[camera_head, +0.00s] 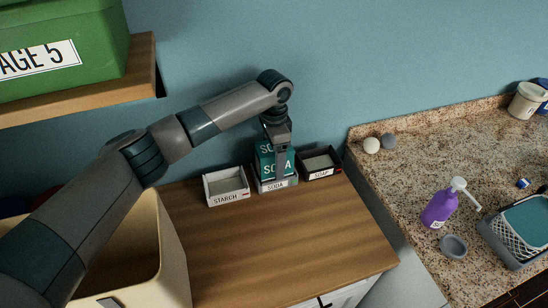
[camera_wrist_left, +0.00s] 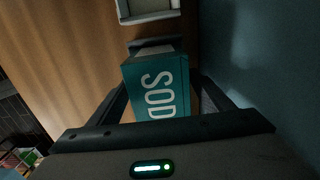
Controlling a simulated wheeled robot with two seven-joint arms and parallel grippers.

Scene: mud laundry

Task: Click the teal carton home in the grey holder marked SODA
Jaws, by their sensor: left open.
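The teal carton (camera_head: 265,162) with white SODA lettering stands in the grey holder marked SODA (camera_head: 275,187) on the wooden counter. It also shows in the left wrist view (camera_wrist_left: 160,88). I cannot tell whether its bottom is fully down in the holder. My left gripper (camera_head: 281,170) reaches down over the carton from above. Its jaws are open, with one finger on each side of the carton in the left wrist view, and gaps show beside it. The gripper hides part of the carton. My right gripper is not in view.
A white holder marked STARCH (camera_head: 226,187) stands left of the SODA holder, and a dark holder marked SOAP (camera_head: 320,163) stands right. A cream bin (camera_head: 165,250) is at the lower left. A green box (camera_head: 60,45) sits on a shelf above. The wooden counter's front is clear.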

